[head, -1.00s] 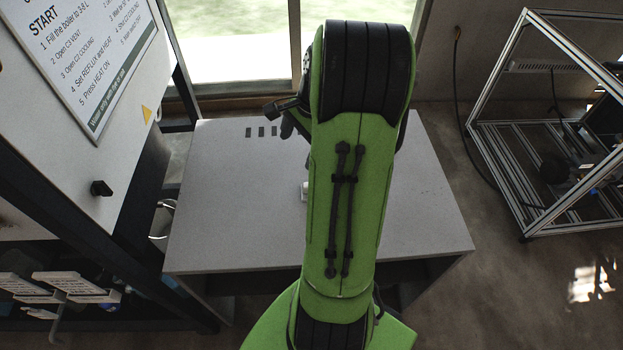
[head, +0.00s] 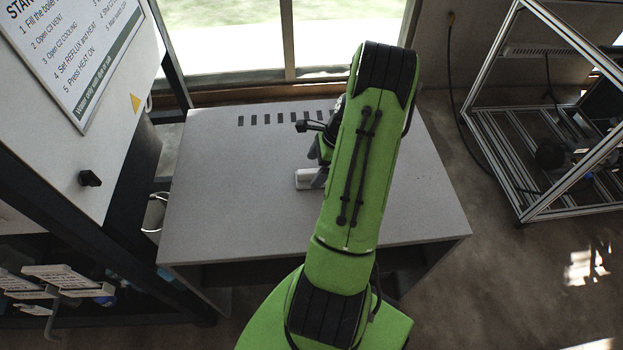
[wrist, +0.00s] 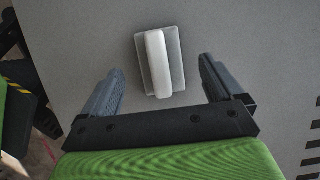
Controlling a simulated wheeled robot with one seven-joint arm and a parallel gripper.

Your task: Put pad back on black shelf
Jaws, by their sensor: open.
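The pad (wrist: 157,62) is a small pale block with a long white raised grip on a flat greyish base. It lies on the grey table (head: 235,200), and in the head view the pad (head: 306,179) shows near the table's middle, partly hidden by my arm. My gripper (wrist: 160,82) is open and empty. In the wrist view its two grey fingers stand apart on either side of and below the pad, which lies just beyond the fingertips. In the head view my gripper (head: 318,160) is mostly hidden behind my green arm. I cannot make out a black shelf for certain.
A dark rack with white labelled holders (head: 60,282) stands at the lower left. A white instruction board (head: 75,50) rises at the left. An aluminium frame (head: 540,205) stands on the right. The table's left part and front are clear.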

